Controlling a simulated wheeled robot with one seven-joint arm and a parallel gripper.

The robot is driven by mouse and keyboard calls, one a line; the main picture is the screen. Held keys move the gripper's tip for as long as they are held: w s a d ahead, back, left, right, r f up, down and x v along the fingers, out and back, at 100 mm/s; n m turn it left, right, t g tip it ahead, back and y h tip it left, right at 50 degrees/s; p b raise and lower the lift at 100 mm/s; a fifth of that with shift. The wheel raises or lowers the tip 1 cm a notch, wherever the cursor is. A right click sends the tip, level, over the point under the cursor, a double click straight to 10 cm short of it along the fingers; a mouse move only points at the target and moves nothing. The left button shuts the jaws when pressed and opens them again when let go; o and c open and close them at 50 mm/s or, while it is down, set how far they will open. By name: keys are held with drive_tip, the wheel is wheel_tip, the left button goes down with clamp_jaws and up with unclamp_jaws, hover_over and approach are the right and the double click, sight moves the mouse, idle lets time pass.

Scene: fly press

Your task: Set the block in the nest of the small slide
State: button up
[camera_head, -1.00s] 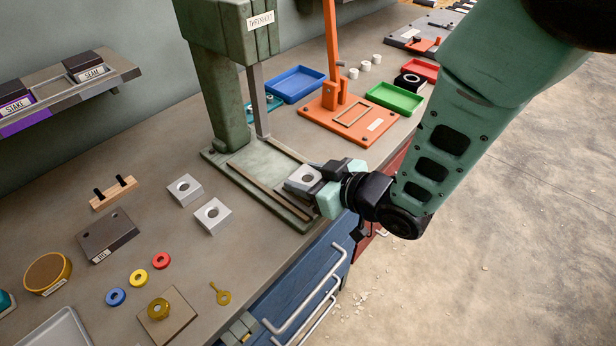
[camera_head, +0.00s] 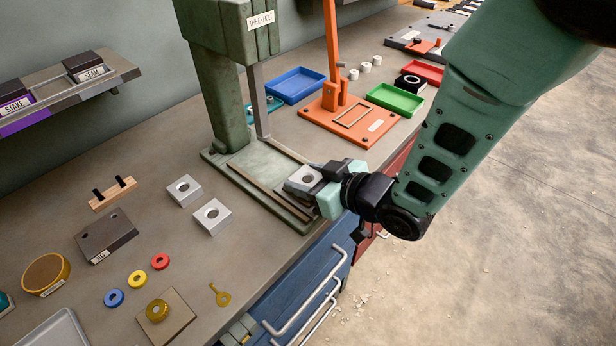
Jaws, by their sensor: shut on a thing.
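My gripper (camera_head: 321,179) is shut on a grey block (camera_head: 302,180) with a round hole in its top. The block is at the front right of the green press bed (camera_head: 243,184), near two parallel rails. Whether it touches the bed or hangs just above it I cannot tell. The small slide and its nest I cannot make out for certain; the gripper and block cover part of the bed's front. Two similar grey blocks with holes, one (camera_head: 184,190) and another (camera_head: 212,216), lie on the bench left of the press.
The green press column (camera_head: 220,95) rises behind the bed. An orange lever press (camera_head: 350,120), a blue tray (camera_head: 295,84) and a green tray (camera_head: 395,98) stand beyond. Coloured rings (camera_head: 137,279) and a dark die block (camera_head: 106,236) lie at left. The bench's front edge is close to my gripper.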

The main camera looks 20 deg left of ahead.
drive_tip(key=shift+s+d+f, duration=0.15)
drive_tip(key=shift+f, duration=0.35)
drive_tip(key=o, duration=1.2)
drive_tip(key=shift+c, duration=0.2)
drive_tip(key=shift+d, duration=0.1)
drive_tip(key=shift+s+d, duration=0.1)
drive_tip(key=shift+d, duration=0.1)
drive_tip(key=r+p+v, duration=0.1)
drive_tip(key=p+v, duration=0.9)
drive_tip(key=v, duration=0.6)
drive_tip(key=shift+d+r+p, duration=0.15)
drive_tip(key=shift+r+p, duration=0.15)
drive_tip(key=shift+p, duration=0.05)
